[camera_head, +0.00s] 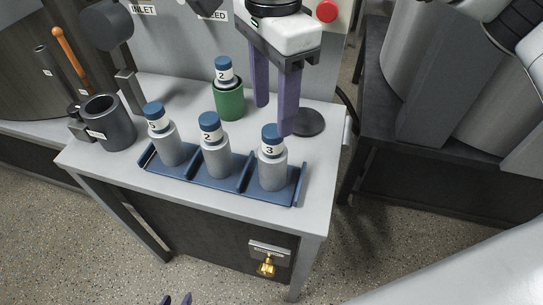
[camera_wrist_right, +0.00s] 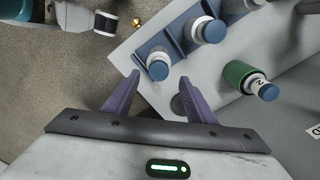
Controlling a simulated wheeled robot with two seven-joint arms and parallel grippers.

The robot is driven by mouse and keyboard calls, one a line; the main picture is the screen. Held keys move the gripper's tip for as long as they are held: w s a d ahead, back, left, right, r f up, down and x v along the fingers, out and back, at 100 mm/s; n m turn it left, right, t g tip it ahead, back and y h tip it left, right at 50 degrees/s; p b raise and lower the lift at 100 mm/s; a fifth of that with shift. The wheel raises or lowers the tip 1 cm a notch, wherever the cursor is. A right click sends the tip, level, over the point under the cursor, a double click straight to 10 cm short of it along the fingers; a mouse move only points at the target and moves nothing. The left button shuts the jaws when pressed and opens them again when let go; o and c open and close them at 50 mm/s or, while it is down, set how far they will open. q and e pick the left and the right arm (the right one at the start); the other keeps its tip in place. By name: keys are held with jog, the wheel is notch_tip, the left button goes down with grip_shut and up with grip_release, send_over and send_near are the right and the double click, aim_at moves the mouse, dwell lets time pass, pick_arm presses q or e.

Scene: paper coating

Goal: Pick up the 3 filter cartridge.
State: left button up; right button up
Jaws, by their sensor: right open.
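The 3 filter cartridge (camera_head: 272,170), grey with a white numbered band and blue cap, stands upright in the right end slot of the blue rack (camera_head: 297,190). My right gripper (camera_head: 275,119) is open and empty above and behind it, fingers pointing down. In the right wrist view, the cartridge's cap (camera_wrist_right: 158,70) appears between the open fingertips (camera_wrist_right: 160,77), beyond them; no contact shows.
Cartridges 2 (camera_head: 214,158) and 5 (camera_head: 168,148) stand in the same rack. Another 2 cartridge (camera_head: 223,72) sits in a green holder (camera_head: 230,104). A dark disc (camera_head: 308,122) lies right of it. A grey cup (camera_head: 108,125) stands left.

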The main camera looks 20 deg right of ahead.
aim_at(272, 130)
jog(key=f, duration=0.6)
jog(key=shift+s+a, duration=0.1)
jog(key=shift+s, duration=0.1)
jog(key=shift+r, duration=0.1)
grip_shut()
